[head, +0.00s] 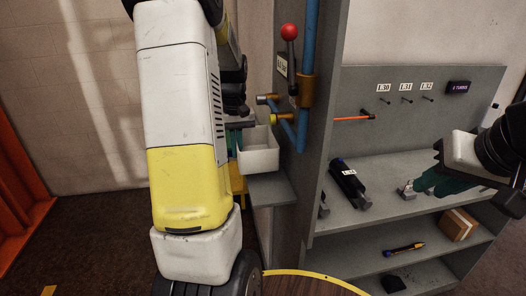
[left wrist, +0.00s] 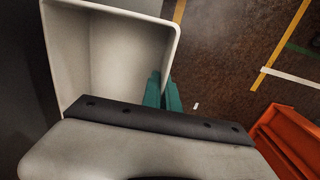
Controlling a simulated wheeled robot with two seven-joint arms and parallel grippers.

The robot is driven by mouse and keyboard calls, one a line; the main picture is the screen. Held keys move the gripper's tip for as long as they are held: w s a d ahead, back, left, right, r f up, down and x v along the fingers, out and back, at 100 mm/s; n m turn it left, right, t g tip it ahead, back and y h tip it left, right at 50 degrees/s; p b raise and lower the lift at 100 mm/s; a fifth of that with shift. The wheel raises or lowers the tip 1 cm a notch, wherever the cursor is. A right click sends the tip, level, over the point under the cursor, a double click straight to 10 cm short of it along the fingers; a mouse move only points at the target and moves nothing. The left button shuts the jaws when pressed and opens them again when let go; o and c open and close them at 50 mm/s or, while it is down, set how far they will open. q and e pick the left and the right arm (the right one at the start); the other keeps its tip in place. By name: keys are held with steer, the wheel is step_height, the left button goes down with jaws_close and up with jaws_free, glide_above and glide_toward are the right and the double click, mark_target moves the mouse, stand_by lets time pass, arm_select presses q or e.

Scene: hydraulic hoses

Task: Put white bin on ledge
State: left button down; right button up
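The white bin (head: 260,158) is upright in the head view, just right of my left forearm. It also fills the upper left of the left wrist view (left wrist: 112,45), open side toward the camera, and looks empty. The grey ledge (head: 270,190) juts from the shelf unit's left side, just below the bin; I cannot tell whether they touch. My left gripper (left wrist: 162,92) has its teal fingers close together at the bin's right wall, apparently pinching it. In the head view my arm partly hides it. My right gripper (head: 438,182), teal-fingered, is at the shelf's right; its finger gap is unclear.
The grey shelf unit (head: 330,120) stands right of the bin. Blue pipes (head: 309,50) with a red-knobbed lever (head: 289,34) rise close behind the bin. A black labelled device (head: 350,183) lies on the upper shelf. An orange structure (head: 22,190) stands far left.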

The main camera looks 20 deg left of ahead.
arm_select(q)
steer(key=shift+w+d, duration=0.7)
steer(key=shift+w, duration=0.1)
steer(key=shift+w+d+f, duration=0.15)
steer(key=shift+f, duration=0.8)
steer(key=shift+w+d+f, duration=0.1)
steer(key=shift+f, duration=0.8)
steer(key=shift+f, duration=0.15)
steer(key=c, duration=1.6)
jaws_free()
steer(key=shift+c, duration=0.2)
step_height(320, 180, up, 12)
